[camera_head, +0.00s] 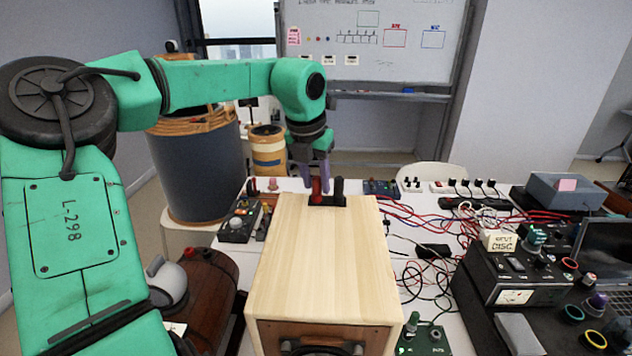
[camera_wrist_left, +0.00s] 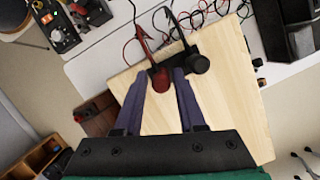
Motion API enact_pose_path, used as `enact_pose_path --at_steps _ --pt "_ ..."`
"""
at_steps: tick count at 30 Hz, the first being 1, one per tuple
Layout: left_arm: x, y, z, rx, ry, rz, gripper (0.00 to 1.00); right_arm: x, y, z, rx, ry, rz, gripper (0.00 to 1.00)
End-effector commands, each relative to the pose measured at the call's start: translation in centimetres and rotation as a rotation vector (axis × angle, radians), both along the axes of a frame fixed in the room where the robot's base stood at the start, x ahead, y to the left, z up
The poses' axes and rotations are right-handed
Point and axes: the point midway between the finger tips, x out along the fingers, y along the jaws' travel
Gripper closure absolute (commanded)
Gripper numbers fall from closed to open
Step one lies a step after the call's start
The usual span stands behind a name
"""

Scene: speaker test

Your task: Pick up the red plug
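The red plug (camera_head: 316,190) stands at the far edge of a pale wooden box top (camera_head: 322,250), with a black plug (camera_head: 338,189) beside it on its right. In the wrist view the red plug (camera_wrist_left: 157,76) and black plug (camera_wrist_left: 198,63) have leads running off the far edge. My left gripper (camera_head: 313,176) points down at the red plug. In the wrist view its two purple fingers (camera_wrist_left: 162,80) lie on either side of the red plug's near end. I cannot tell whether they touch it. My right gripper is not in view.
A small control box (camera_head: 238,222) stands left of the wooden box. Red and blue cables (camera_head: 430,215) lie on the white table to the right. Black equipment (camera_head: 510,275) fills the right side. A green box (camera_head: 422,338) sits near the front.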

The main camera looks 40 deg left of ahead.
Motion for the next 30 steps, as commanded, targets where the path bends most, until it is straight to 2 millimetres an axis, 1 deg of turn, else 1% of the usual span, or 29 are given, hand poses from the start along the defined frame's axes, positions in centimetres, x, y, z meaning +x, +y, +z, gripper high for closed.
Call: enact_pose_path --at_steps 3,5,6,16,20,23,26,29,30 --pt "0.0 0.0 0.0 0.000 0.000 0.000 0.61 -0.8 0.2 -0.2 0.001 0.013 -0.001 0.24" --pt "0.0 0.0 0.0 0.000 0.000 0.000 0.84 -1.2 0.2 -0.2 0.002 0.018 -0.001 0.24" --pt "0.0 0.0 0.0 0.000 0.000 0.000 0.99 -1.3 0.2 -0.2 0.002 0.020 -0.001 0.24" --pt "0.0 0.0 0.1 0.000 -0.001 0.000 1.00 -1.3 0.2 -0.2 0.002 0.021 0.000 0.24" --pt "0.1 0.0 0.9 0.000 -0.003 0.000 1.00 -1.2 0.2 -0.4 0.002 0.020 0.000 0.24" --pt "0.1 0.0 2.4 0.002 -0.005 0.002 1.00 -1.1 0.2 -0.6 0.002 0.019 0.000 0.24" --pt "0.1 0.1 4.9 0.004 -0.005 0.004 1.00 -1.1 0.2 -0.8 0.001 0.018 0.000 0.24" --pt "0.1 0.0 8.7 0.003 -0.007 0.003 1.00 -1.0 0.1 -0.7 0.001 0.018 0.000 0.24" --pt "0.1 0.1 10.5 0.005 -0.006 0.004 1.00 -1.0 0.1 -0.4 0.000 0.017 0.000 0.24"
